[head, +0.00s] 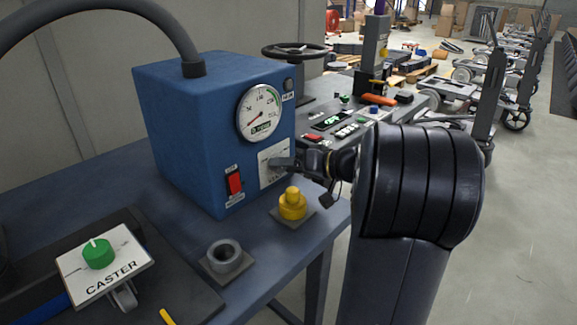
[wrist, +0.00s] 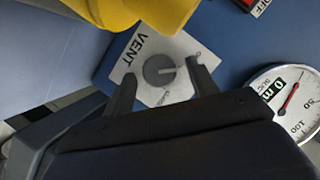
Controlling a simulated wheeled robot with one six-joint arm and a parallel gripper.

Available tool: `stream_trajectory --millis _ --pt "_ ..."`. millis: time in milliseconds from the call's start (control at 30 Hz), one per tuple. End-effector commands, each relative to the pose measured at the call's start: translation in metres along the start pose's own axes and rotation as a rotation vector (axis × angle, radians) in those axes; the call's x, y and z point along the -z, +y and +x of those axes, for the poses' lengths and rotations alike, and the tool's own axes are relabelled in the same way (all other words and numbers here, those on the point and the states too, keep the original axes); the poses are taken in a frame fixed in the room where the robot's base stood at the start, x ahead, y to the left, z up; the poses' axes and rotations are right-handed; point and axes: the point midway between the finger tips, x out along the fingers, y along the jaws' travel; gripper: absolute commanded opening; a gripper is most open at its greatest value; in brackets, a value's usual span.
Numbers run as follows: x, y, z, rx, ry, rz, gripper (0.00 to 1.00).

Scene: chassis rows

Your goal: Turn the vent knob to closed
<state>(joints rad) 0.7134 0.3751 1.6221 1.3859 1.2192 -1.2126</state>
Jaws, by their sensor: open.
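The vent knob (wrist: 158,70) is a round grey dial on a white plate (wrist: 130,58) marked VENT, on the front of a blue box (head: 175,130). Its light pointer mark faces right in the wrist view, toward the right finger. Small lettering at the plate's edges is partly hidden and too small to read surely. My gripper (wrist: 160,76) is open, with one finger on each side of the knob. I cannot tell whether the fingers touch it.
A yellow knob (head: 292,204) stands on the bench just below my gripper. A red switch (head: 235,183) and a round gauge (head: 260,113) are on the box. A grey cup-like ring (head: 225,255) and a CASTER plate (head: 105,262) with a green knob are at the front left.

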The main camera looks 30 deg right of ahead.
Motion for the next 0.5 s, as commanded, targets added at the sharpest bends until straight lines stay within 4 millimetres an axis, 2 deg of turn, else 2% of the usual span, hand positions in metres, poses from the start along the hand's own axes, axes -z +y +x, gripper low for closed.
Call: stream_trajectory --millis 100,500 --pt "0.0001 0.0000 -0.0003 0.000 0.000 0.000 0.55" --pt "0.0001 -0.0001 -0.0006 0.000 0.000 0.000 0.22"
